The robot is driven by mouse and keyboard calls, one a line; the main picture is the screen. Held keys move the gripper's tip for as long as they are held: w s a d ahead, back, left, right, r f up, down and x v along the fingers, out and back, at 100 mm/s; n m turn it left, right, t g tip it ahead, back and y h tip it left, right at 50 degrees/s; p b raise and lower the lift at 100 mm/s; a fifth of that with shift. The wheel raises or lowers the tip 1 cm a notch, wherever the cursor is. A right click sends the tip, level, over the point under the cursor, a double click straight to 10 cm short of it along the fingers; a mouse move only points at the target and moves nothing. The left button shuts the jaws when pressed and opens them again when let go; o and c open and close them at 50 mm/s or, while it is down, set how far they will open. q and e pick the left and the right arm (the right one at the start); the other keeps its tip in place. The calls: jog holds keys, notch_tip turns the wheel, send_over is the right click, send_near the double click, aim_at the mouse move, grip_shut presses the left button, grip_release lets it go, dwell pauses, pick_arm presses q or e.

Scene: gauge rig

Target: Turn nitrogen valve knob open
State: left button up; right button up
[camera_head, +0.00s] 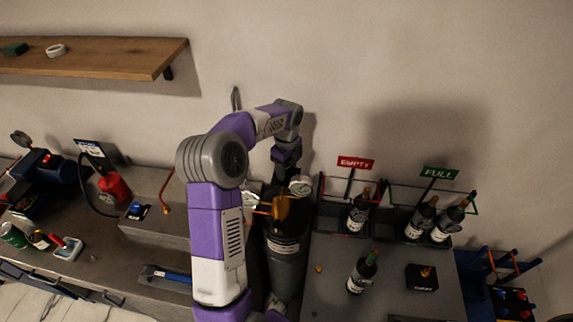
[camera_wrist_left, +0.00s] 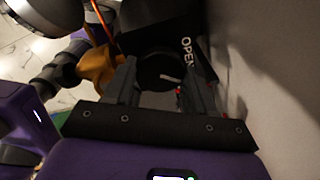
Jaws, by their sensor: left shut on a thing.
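A dark gas cylinder (camera_head: 286,265) with a pale label stands upright below my left arm. A brass-coloured regulator body (camera_head: 285,207) with round gauges (camera_head: 300,185) sits on top of it. In the left wrist view, a round black knob (camera_wrist_left: 160,70) lies between the fingers of my left gripper (camera_wrist_left: 163,82), beside a dark plate (camera_wrist_left: 170,25) marked OPEN. The gripper is shut on the knob. In the head view, my left gripper (camera_head: 285,172) points down just above the regulator, and its fingertips and the knob are hard to make out. My right gripper is out of view.
To the right, a grey bench (camera_head: 335,285) holds a dark bottle (camera_head: 362,272) and racks with EMPTY (camera_head: 356,163) and FULL (camera_head: 439,173) signs. A red canister (camera_head: 113,187) stands on the left. A wall shelf (camera_head: 95,60) hangs at upper left. The wall is close behind the cylinder.

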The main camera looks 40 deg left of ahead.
pick_arm(q)
jog(key=n, duration=0.3)
jog(key=shift+a+r+n, duration=0.1)
jog(key=shift+n, duration=0.2)
jog(key=shift+n+p, duration=0.45)
jog(key=shift+n, duration=1.35)
jog(key=o, duration=1)
jog(key=shift+o, duration=0.2)
notch_tip(320, 180, up, 7)
jog(key=shift+r, duration=0.2)
